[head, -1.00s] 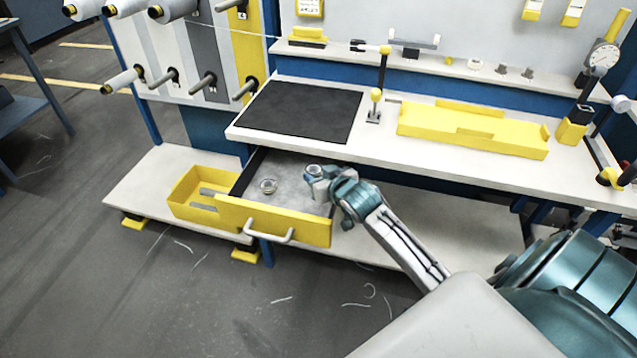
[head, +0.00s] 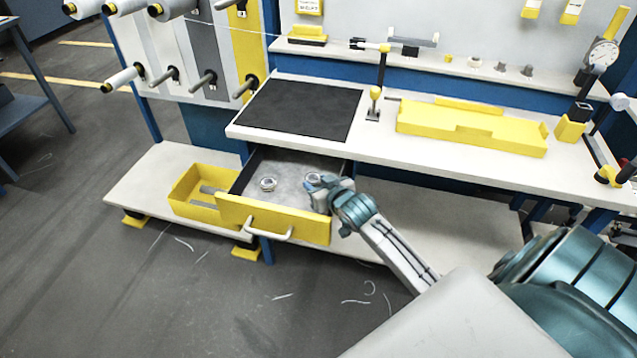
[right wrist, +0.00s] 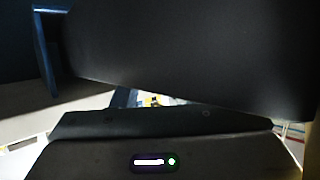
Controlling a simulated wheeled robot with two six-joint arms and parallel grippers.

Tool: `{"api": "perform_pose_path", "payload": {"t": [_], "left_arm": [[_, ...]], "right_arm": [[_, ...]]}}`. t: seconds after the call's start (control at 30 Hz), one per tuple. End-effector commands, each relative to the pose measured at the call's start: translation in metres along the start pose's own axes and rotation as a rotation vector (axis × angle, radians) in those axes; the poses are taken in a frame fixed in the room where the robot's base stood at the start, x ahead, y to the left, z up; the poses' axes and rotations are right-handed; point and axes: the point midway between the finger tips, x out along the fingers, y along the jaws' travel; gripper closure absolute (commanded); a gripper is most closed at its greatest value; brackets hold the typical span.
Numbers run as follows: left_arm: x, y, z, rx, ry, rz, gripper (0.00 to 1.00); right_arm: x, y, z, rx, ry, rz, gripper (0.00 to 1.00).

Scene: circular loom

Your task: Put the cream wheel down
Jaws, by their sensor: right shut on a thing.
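My right gripper (head: 322,188) is over the right part of the open drawer, low and close to its floor. It is shut on a small pale round thing, the cream wheel (head: 313,178), which is partly hidden by the fingers. I cannot tell whether the wheel touches the drawer floor. Another small round pale-metal piece (head: 268,184) lies in the drawer (head: 290,226) to the left, apart from the gripper. In the right wrist view dark surfaces fill most of the picture and the wheel cannot be made out. My left gripper is not in view.
A yellow bin (head: 185,195) stands left of the drawer. The drawer's middle floor is clear.

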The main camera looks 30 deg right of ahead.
Motion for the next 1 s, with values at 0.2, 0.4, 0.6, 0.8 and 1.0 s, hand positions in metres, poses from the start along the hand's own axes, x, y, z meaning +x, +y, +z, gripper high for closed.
{"api": "perform_pose_path", "payload": {"t": [0.2,0.4,0.6,0.8,1.0], "left_arm": [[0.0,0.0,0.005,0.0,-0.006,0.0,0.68],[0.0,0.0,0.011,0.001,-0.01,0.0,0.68],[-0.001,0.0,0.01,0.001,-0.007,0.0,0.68],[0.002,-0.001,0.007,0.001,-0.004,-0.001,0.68],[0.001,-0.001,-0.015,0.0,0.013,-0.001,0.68]], "right_arm": [[0.001,0.001,0.008,-0.003,-0.012,0.004,0.42],[0.001,0.002,0.009,-0.004,-0.016,0.005,0.38],[-0.001,0.002,0.005,-0.006,-0.018,0.005,0.38],[-0.031,0.002,-0.002,-0.008,-0.014,0.003,0.38],[-0.077,0.001,-0.004,-0.009,-0.011,0.003,0.38]]}}
